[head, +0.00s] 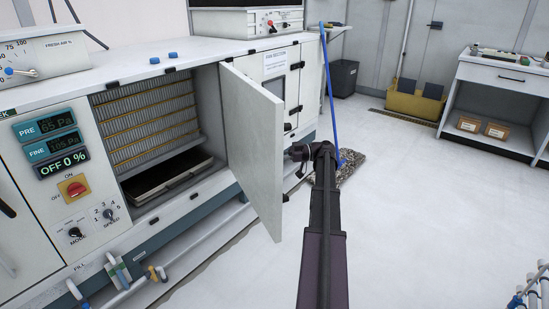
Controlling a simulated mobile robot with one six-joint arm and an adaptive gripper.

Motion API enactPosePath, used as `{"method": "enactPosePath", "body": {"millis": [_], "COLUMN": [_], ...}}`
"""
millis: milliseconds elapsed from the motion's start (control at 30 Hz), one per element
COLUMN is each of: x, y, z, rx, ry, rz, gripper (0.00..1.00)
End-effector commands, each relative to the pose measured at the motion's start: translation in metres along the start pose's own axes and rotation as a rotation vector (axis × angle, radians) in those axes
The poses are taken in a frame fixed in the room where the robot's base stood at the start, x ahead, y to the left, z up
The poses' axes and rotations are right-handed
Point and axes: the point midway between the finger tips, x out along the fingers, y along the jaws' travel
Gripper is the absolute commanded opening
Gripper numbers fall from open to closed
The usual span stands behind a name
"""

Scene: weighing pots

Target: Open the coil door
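The coil door (258,150) is a white panel standing open, swung out from the cabinet front on its right side. The opening shows coil fins (145,120) with copper-coloured rows and a dark drain tray (168,178) below. My gripper (297,153) is at the far right side of the door, close to its free edge. Its fingertips are small and partly hidden there, so I cannot tell whether they touch the door or are open or shut. My arm reaches up from the bottom of the view.
A control panel (70,180) with displays and a red switch is left of the opening. Pipes (165,268) run low along the cabinet front. A blue-handled mop (331,90) stands behind my arm. A side bench (500,85) is at upper right. The floor (430,210) on the right is clear.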

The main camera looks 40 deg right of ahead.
Motion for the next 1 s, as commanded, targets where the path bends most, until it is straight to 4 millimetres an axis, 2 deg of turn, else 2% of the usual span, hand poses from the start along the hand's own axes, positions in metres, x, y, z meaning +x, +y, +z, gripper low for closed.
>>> {"method": "enactPosePath", "body": {"millis": [300,333,400,433,467,833,1000], "x": [0.001,0.0011,0.0011,0.0012,0.0012,0.0008,-0.0066], "y": [-0.0015,-0.0014,-0.0011,-0.0011,-0.0009,0.0002,0.001], "z": [0.0,0.0,0.0,0.0,0.0,-0.0002,-0.0002], "rx": [0.001,0.001,0.001,0.001,0.001,0.0,0.0], "ry": [0.0,0.0,0.0,0.0,0.0,0.001,0.001], "rz": [-0.006,-0.006,-0.006,-0.006,-0.005,-0.004,-0.003], "gripper": [0.0,0.18,0.39,0.48,0.51,0.51,0.51]}}
